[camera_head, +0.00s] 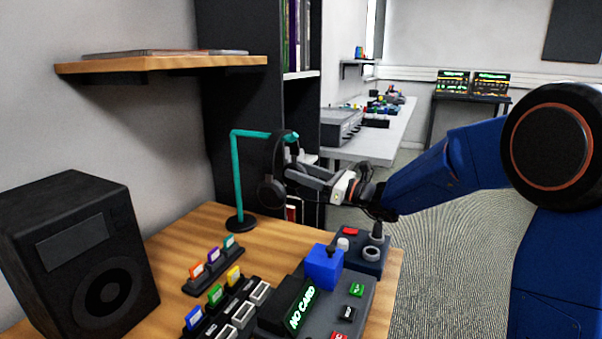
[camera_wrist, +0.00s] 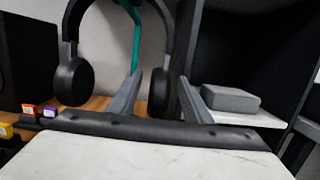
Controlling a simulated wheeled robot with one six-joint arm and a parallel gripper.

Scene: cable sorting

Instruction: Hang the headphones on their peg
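The black headphones (camera_head: 270,190) are upright at the free end of the horizontal arm of a teal stand (camera_head: 237,178), band at the top and ear cups hanging down. The band appears to rest over that arm end. In the wrist view the headphones (camera_wrist: 73,82) show both ear cups, with the teal stand (camera_wrist: 136,45) between the band's sides; the band's top is cut off. My gripper (camera_head: 289,171) is just right of the headphones. In the wrist view my gripper (camera_wrist: 160,76) has its fingers apart, with the right ear cup showing between them and gaps visible on both sides.
A black speaker (camera_head: 85,250) stands left on the wooden table. Coloured cards in holders (camera_head: 212,264) and a control box with a blue block (camera_head: 323,266) fill the front. A wooden shelf (camera_head: 160,64) juts out above. A grey box (camera_wrist: 230,99) lies on a white shelf behind.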

